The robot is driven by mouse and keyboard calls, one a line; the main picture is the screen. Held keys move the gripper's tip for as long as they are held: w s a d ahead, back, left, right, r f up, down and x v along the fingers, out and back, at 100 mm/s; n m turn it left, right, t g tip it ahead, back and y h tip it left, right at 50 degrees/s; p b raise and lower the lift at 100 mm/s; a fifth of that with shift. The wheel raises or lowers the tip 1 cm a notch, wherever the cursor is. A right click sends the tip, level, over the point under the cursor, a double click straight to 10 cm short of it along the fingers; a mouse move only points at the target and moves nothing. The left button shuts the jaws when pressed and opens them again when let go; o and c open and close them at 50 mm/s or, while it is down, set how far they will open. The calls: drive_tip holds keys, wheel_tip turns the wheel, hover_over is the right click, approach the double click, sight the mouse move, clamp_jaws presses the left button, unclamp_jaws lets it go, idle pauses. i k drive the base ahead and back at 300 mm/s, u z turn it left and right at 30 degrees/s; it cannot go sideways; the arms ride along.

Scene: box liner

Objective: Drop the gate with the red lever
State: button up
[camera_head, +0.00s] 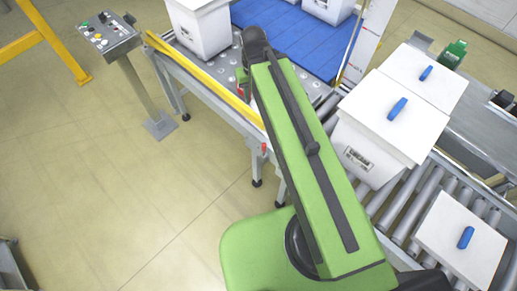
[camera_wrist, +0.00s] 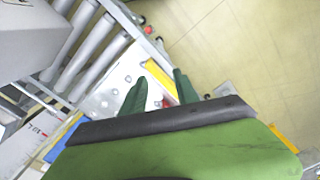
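A small red part (camera_wrist: 166,104) shows between my gripper's fingers in the wrist view, partly hidden by my wrist. A red piece (camera_head: 240,90) also shows beside my arm's end in the head view. Another small red part (camera_head: 264,147) is on the side of the conveyor frame, below the yellow rail. I cannot tell which is the red lever. My gripper (camera_wrist: 160,86) has two green fingers spread apart, with nothing visibly held. In the head view it is mostly hidden behind my arm. I cannot make out the gate for certain.
A yellow rail (camera_head: 200,75) edges the conveyor. White lidded boxes with blue handles (camera_head: 385,125) stand on the rollers (camera_head: 408,205) at right. A blue mat (camera_head: 300,42) lies at the back. A button panel (camera_head: 108,35) stands at upper left.

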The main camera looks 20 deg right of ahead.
sight(265, 150)
drive_tip(key=z, duration=0.45)
drive_tip(key=k, duration=1.2)
drive_tip(key=u, duration=1.45)
drive_tip(key=i, duration=1)
drive_tip(key=z, duration=0.05)
